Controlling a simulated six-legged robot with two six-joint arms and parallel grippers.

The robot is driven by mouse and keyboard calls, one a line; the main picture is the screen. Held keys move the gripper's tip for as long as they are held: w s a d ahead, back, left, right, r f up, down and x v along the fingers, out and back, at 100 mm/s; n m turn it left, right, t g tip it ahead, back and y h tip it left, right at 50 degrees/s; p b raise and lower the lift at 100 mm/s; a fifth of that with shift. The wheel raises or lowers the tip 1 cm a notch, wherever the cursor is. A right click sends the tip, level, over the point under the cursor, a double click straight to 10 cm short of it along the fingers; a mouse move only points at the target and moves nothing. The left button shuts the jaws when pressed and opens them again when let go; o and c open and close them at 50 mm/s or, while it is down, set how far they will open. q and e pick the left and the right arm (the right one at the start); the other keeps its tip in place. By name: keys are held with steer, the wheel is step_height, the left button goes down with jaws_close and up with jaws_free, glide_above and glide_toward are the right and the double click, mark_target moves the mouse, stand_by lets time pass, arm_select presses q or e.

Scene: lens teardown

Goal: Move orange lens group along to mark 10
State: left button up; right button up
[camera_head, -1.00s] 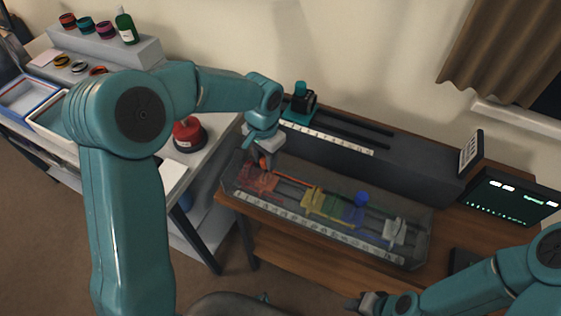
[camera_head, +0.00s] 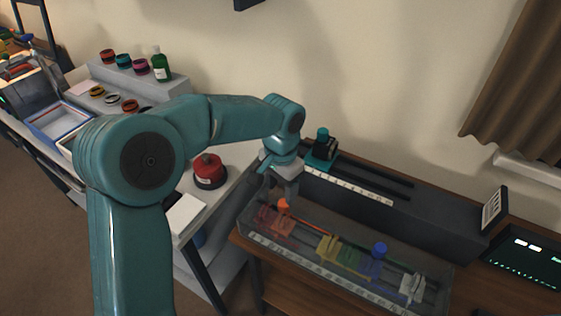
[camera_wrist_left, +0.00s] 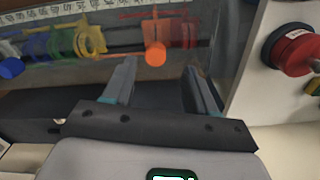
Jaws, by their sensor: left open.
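The orange lens group (camera_head: 283,226) stands at the left end of a clear trough with rails, close to a red group (camera_head: 264,214). Its orange knob (camera_head: 284,204) sticks up; the knob also shows in the left wrist view (camera_wrist_left: 155,53). My left gripper (camera_head: 286,194) is open, pointing down just above the knob. In the left wrist view its fingers (camera_wrist_left: 160,68) are apart, with the knob ahead between them and nothing held. The white scale strip (camera_head: 325,273) runs along the trough's front; its numbers are too small to read. My right gripper is out of view.
Yellow (camera_head: 328,248), green (camera_head: 347,259) and blue (camera_head: 372,268) groups stand farther right on the rails, then a whitish one (camera_head: 411,288). A dark raised bench (camera_head: 430,218) lies behind. A red round object (camera_head: 209,172) stands on the white table at left.

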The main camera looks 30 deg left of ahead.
arm_select(q)
step_height(320, 180, up, 11)
steer(key=shift+s+f, duration=0.1)
stand_by(0.7)
